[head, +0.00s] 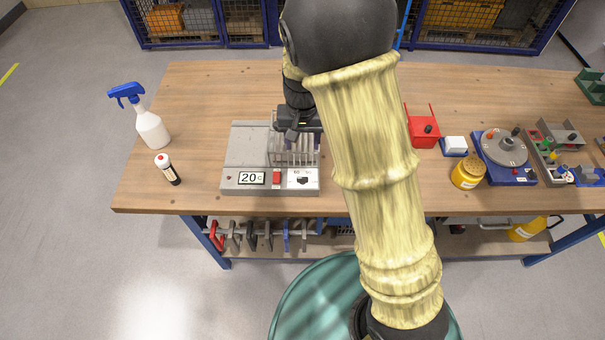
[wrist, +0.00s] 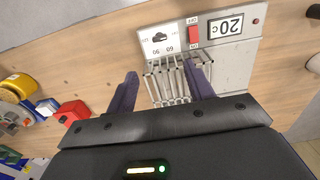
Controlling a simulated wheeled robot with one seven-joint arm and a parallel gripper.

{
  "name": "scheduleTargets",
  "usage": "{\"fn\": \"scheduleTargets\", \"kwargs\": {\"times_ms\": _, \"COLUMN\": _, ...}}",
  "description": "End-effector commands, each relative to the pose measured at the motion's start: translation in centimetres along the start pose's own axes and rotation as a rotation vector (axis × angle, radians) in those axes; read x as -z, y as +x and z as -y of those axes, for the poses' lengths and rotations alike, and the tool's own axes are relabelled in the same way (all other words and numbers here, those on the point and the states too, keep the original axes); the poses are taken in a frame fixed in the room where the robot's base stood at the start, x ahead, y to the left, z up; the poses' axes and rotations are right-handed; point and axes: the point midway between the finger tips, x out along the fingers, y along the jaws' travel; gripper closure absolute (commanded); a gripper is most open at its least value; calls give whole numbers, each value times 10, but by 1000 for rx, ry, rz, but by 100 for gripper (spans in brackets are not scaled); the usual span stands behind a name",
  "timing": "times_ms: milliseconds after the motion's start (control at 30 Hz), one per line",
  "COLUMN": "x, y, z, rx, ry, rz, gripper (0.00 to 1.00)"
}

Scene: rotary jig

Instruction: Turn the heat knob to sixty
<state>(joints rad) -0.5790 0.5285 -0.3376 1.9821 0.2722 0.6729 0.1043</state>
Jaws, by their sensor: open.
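The heat knob (head: 302,181) is a small black knob on a white panel at the front right of a grey heater unit (head: 240,150). In the wrist view the knob (wrist: 160,37) shows upside down with numbers around it, 60 and 90 among them; which mark it points at is too small to tell. The display (wrist: 226,26) reads 20 C. My gripper (head: 302,138) is over the unit's metal rack, behind the knob. In the wrist view my gripper (wrist: 162,72) is open, its two purple fingers apart with nothing held, and the knob is beyond the fingertips.
A red switch (head: 276,178) sits beside the knob panel, and metal rack bars (wrist: 168,82) lie under my fingers. A red bin (head: 421,130), yellow jar (head: 467,174) and rotary jig (head: 503,150) are right.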

Motion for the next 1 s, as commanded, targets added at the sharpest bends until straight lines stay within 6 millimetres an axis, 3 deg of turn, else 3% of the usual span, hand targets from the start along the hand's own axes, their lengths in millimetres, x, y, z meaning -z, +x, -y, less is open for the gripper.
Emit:
{"fn": "scheduleTargets", "kwargs": {"times_ms": 700, "x": -1, "y": 120, "z": -1, "rx": -2, "ry": 1, "rz": 4, "gripper": 47}}
{"fn": "scheduleTargets", "kwargs": {"times_ms": 1000, "x": -1, "y": 152, "z": -1, "rx": -1, "ry": 1, "rz": 2, "gripper": 47}}
